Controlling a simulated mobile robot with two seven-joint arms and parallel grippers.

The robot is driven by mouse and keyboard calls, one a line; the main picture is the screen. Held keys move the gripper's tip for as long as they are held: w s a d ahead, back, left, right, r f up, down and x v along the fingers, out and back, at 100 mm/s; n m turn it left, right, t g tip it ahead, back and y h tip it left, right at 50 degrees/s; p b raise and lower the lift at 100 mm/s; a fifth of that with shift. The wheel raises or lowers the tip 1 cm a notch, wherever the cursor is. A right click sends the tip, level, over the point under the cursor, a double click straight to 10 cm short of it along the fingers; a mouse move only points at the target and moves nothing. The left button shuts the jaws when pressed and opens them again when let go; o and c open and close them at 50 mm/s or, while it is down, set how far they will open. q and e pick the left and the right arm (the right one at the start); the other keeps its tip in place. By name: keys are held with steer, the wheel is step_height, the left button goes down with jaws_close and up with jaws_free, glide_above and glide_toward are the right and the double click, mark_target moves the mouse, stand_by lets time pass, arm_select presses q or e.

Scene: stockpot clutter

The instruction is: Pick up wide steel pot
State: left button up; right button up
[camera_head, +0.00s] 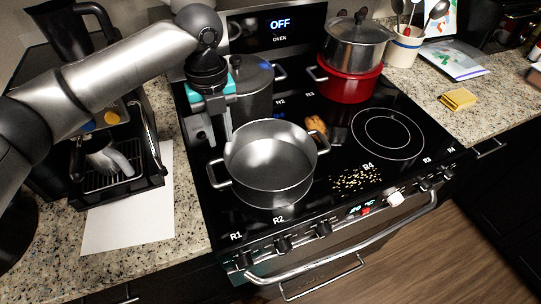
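The wide steel pot (270,193) stands upright on the front left of the black cooktop, with no lid. Its inside looks empty, and a loop handle shows on its left and right sides. My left gripper (215,132), with teal parts, points down by the pot's back left rim. Its fingers are apart with nothing visible between them. I cannot tell whether a fingertip touches the rim. My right gripper is not in view.
A lidded grey pot (252,85) stands close behind. A red pot (350,82) carries a steel pot (355,45) at the back right. A brown food piece (316,125) and scattered pale bits (357,179) lie right of the wide pot. A coffee machine (115,150) stands left.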

mark_target(226, 163)
arm_select(q)
steer(key=f, duration=0.4)
steer(key=shift+s, duration=0.35)
step_height(226, 163, down, 3)
steer(key=shift+w+r, duration=0.1)
steer(key=shift+f, duration=0.55)
steer(key=shift+d+f, duration=0.1)
steer(key=shift+f, duration=0.2)
steer(key=f, duration=0.4)
steer(key=shift+s+d+f+b, duration=0.2)
steer(key=shift+s+f+b, duration=0.1)
steer(key=shift+b, duration=0.1)
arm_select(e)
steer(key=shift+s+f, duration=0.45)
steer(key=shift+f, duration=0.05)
arm_select(q)
steer(key=shift+r, duration=0.1)
steer(key=c, duration=0.4)
jaws_close()
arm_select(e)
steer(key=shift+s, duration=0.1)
